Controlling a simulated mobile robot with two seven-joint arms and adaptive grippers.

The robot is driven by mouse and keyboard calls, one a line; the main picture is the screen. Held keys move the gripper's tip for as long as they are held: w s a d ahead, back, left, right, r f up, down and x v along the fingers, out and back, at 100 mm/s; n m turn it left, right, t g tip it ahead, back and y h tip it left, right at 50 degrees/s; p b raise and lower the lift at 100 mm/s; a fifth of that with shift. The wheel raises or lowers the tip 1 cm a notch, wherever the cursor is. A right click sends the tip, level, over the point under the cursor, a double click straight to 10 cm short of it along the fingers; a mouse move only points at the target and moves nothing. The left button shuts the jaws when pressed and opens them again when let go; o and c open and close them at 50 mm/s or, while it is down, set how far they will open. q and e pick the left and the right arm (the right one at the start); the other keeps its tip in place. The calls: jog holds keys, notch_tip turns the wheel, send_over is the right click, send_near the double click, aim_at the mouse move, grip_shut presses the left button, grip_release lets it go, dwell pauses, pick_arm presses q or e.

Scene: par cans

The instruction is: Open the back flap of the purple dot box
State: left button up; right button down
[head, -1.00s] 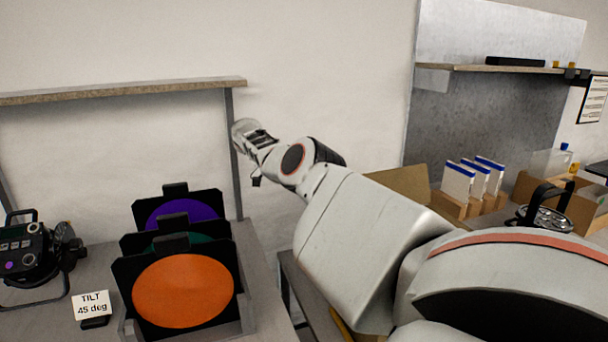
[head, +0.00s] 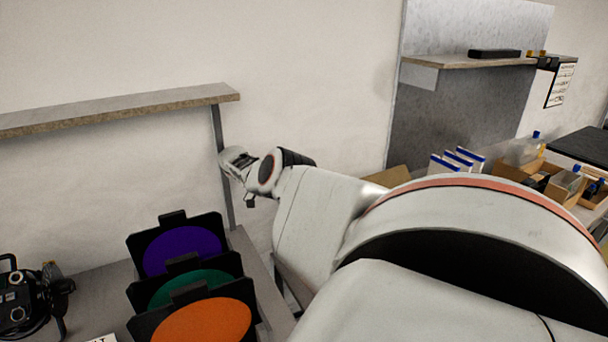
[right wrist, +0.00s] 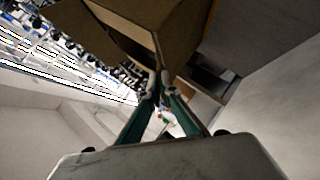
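No purple dot can be made out on any box. A brown cardboard box (right wrist: 170,14) with a flap (right wrist: 112,32) sticking out at left fills the top of the right wrist view. My right gripper (right wrist: 157,86) has its fingertips close together by the box's lower edge; whether they touch it or hold anything is unclear. In the head view my right arm reaches away to the left, and its far end (head: 238,160) is near the shelf post. A piece of cardboard (head: 388,176) shows behind this arm, mostly hidden. My left gripper is not in view.
Black frames with purple (head: 182,250), green and orange (head: 203,325) discs stand on the left table. A shelf (head: 120,109) runs above them. White blue-topped packets (head: 460,160) and an open carton (head: 518,170) stand at right. A lamp (head: 30,298) is at lower left.

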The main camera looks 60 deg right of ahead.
jog(key=shift+s, duration=0.1)
jog(key=c, duration=2.3)
grip_release()
jog(key=shift+c, duration=0.2)
